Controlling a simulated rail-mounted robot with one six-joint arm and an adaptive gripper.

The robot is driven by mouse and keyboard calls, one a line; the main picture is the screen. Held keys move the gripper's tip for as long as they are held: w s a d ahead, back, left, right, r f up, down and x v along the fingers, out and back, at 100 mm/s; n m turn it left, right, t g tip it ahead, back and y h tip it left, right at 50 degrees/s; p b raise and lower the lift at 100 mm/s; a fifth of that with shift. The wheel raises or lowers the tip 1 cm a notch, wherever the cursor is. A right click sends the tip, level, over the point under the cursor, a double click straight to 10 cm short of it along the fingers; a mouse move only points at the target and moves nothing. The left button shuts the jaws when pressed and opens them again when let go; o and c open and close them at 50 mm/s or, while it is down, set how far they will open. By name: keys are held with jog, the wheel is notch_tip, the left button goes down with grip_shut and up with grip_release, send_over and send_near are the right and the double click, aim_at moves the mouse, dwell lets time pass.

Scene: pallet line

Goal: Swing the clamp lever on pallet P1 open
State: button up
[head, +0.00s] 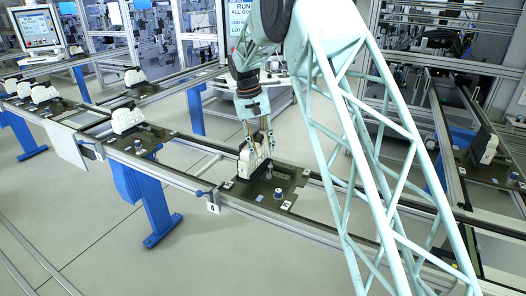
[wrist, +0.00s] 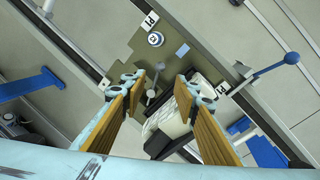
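Pallet P1 (head: 262,184) is a dark olive plate on the rails in the middle of the head view; its P1 label (wrist: 148,20) shows in the wrist view. It bears a white part (head: 249,162) in a black holder and a round knob with a blue ring (wrist: 156,39). A thin grey lever with a small rounded end (wrist: 151,93), which looks like the clamp lever, shows between my fingers in the wrist view. My gripper (wrist: 161,80) is open, its tan finger pads apart, above the pallet near the white part (wrist: 166,120). I see no contact; the lever's depth is unclear.
Another pallet with a white part (head: 127,121) stands up the line at left. An operator screen (head: 38,28) is at the back left.

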jog(key=shift+d, duration=0.1)
jog(key=c, duration=0.6)
jog(key=shift+s+d+f+m, duration=0.1)
jog(key=shift+d+f+m, duration=0.2)
jog(key=shift+d+m, duration=0.15)
grip_shut()
jog(key=w+d+f+m+g+y+b, duration=0.1)
jog(key=w+d+f+m+y+b, duration=0.1)
jog(key=d+m+y, duration=0.8)
jog(key=shift+d+f+m+b, duration=0.15)
jog(key=shift+d+m+b, duration=0.25)
jog(key=shift+d+m, duration=2.85)
jog(key=shift+w+a+m, duration=0.1)
jog(key=shift+a+m, duration=0.2)
jog(key=shift+a, duration=0.05)
